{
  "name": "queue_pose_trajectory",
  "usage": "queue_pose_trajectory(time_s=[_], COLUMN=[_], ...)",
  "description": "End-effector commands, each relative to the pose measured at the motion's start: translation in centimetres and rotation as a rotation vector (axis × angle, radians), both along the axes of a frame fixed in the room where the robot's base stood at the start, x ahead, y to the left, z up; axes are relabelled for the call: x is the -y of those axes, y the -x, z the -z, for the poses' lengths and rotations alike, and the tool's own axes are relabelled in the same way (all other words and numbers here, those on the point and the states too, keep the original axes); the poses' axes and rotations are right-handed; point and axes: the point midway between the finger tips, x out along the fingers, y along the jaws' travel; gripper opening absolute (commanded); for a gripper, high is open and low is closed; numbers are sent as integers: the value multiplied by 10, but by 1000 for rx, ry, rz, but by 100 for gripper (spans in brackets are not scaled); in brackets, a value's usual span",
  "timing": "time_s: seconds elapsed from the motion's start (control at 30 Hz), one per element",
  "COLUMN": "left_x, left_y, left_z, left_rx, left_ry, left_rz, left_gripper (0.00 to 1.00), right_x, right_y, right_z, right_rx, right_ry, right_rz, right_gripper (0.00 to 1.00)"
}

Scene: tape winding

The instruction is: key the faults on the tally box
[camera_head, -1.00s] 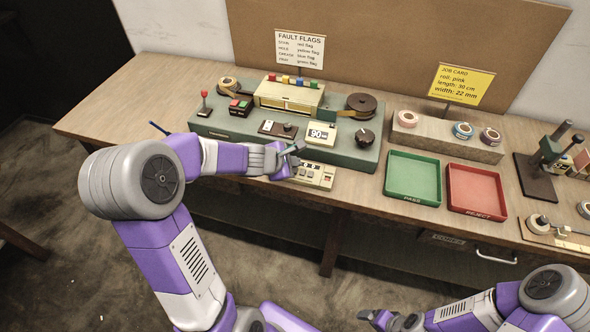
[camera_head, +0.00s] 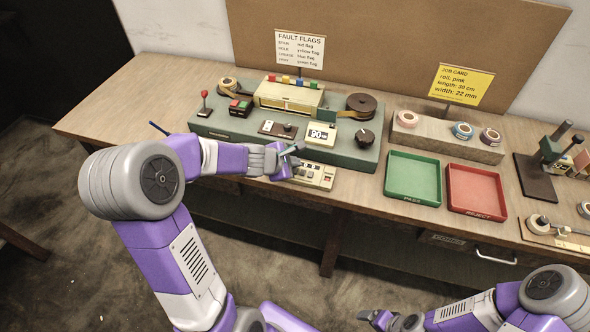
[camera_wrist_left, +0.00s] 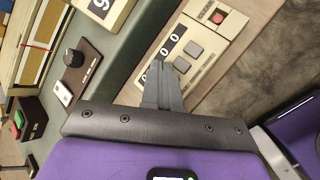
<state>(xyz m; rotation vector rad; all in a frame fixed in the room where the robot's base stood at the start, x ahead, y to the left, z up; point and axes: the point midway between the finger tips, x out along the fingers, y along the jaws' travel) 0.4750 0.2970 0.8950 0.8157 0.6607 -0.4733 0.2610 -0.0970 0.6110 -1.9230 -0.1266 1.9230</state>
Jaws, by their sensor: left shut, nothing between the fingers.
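The cream tally box (camera_head: 318,178) sits at the table's front edge, below the green machine. In the left wrist view the tally box (camera_wrist_left: 196,60) shows a dark digit window with zeros, grey keys (camera_wrist_left: 193,48) and a red key (camera_wrist_left: 217,17) beside the word CLEAR. My left gripper (camera_head: 297,161) is shut and empty over the left part of the box. In the wrist view its fingertips (camera_wrist_left: 157,66) are by the digit window and hide part of the box; I cannot tell whether they touch it. My right gripper (camera_head: 364,316) is low at the front, away from the box; its jaws are unclear.
The green machine (camera_head: 225,124) stands behind the box, with a dark knob (camera_head: 364,137) and a 90 display (camera_head: 321,133). A FAULT FLAGS sign (camera_head: 300,47) stands behind. A green tray (camera_head: 413,177) and a red tray (camera_head: 476,190) lie to the right.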

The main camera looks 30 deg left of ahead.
Motion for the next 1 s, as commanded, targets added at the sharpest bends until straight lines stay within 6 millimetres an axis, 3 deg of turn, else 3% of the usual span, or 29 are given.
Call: queue_pose_trajectory(time_s=[1.0], left_x=[0], left_y=[0], left_z=[8], left_rx=[0], left_ry=[-1], left_rz=[1], left_gripper=[0], right_x=[0], right_y=[0], right_z=[9], right_rx=[0], right_ry=[0], right_rz=[0], right_gripper=[86])
